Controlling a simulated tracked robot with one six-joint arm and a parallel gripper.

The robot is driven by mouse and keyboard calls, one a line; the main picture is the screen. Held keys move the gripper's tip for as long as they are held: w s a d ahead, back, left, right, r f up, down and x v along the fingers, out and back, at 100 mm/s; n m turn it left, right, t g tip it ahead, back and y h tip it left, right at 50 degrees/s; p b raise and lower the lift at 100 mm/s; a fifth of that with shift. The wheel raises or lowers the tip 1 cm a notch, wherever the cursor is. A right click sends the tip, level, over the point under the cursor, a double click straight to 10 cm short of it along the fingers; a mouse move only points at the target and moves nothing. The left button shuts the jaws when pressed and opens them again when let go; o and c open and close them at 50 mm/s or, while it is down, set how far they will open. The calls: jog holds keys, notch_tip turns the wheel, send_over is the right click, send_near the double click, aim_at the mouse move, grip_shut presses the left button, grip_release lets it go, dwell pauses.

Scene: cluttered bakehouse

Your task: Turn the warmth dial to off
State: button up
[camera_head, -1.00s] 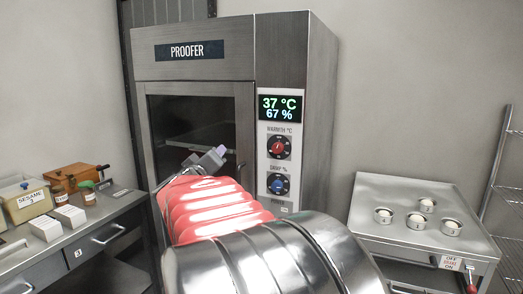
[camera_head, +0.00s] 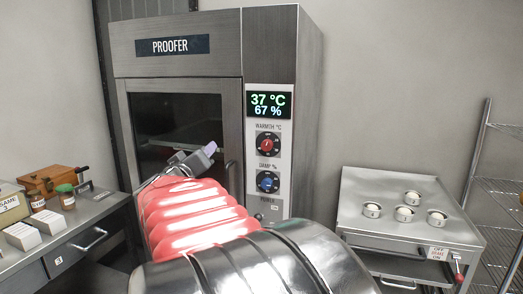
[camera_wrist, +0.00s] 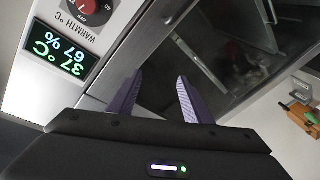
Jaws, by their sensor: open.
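The warmth dial (camera_head: 268,144) is a red knob on a black round plate, on the proofer's (camera_head: 190,45) light control panel. The display (camera_head: 269,104) above it reads 37 °C and 67 %. In the wrist view the dial (camera_wrist: 90,8) shows upside down at the top left, partly cut off by the frame edge. My gripper (camera_wrist: 160,95) is open and empty, its two purple fingers in front of the proofer's door, to one side of the dial and not touching it. In the head view the gripper (camera_head: 207,150) is left of the panel, mostly hidden behind my arm.
A blue damp dial (camera_head: 268,181) sits just below the warmth dial. The proofer door handle (camera_head: 231,180) stands between my gripper and the panel. A steel table (camera_head: 360,205) with several small round tins is at right. A counter (camera_head: 90,222) with jars and boxes is at left.

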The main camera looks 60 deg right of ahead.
jog(key=s+a+m+g+h, duration=0.1)
jog(key=s+m+g, duration=0.2)
jog(key=s+m, duration=0.6)
jog(key=s, duration=0.6)
jog(key=shift+s+f+m+g, duration=0.15)
jog(key=shift+m+g, duration=0.15)
jog(key=shift+g, duration=0.1)
send_near(266, 148)
jog(key=d, duration=0.2)
jog(key=w+d, duration=0.1)
jog(key=d, duration=0.5)
jog(key=shift+w, duration=0.15)
jog(key=shift+c, duration=0.6)
jog(key=c, duration=0.9)
